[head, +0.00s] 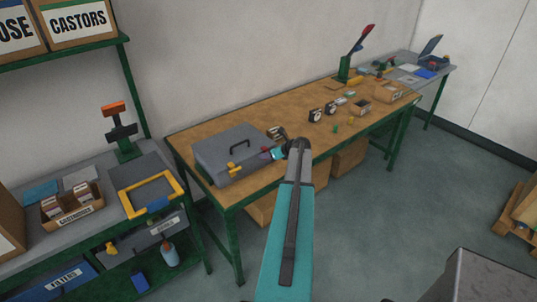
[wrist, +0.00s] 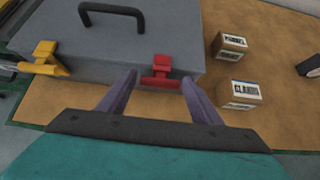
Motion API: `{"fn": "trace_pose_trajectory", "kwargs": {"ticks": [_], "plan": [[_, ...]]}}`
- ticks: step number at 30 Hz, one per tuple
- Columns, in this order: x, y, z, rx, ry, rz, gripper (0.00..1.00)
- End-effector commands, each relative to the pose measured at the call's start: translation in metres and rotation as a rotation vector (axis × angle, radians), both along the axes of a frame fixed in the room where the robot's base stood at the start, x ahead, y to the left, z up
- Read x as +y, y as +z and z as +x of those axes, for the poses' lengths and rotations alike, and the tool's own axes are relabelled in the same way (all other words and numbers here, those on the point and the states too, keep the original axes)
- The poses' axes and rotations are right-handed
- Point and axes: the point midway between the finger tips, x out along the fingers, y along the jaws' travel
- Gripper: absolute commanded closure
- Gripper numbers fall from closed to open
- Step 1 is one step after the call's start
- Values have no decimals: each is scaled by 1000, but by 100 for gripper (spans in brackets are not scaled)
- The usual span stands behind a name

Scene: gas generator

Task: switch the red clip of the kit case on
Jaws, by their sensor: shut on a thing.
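The kit case (head: 222,150) is a grey box with a dark handle, lid closed, on the left end of the wooden workbench. Its red clip (wrist: 161,68) sits at the front edge of the lid, with a wider bar at its lower end. It also shows small in the head view (head: 266,154). A yellow clip (wrist: 45,58) is on the same edge to the left. My gripper (wrist: 159,80) is shut on the red clip, with one purple finger on each side of its lower bar. I cannot tell whether the clip is latched.
Two small labelled boxes (wrist: 230,45) (wrist: 239,94) stand on the bench right of the case. Further right lie several gauges and small parts, and a green press (head: 347,68). A grey shelf with a yellow-framed tray (head: 152,195) stands at the left.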

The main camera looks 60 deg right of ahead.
Motion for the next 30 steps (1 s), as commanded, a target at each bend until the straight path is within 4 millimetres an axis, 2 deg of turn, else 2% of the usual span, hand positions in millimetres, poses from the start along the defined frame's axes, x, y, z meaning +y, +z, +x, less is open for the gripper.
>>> {"fn": "trace_pose_trajectory", "kwargs": {"ticks": [1, 5, 6, 9, 22, 30], "plan": [[2, 4, 5, -9, 5, 2, 64], [2, 4, 6, -9, 5, 0, 64], [2, 4, 6, -9, 5, 0, 36], [2, 3, 4, -6, 5, 0, 23], [1, 3, -1, -4, 0, -1, 23], [7, 16, -18, -3, 0, -3, 23]]}}
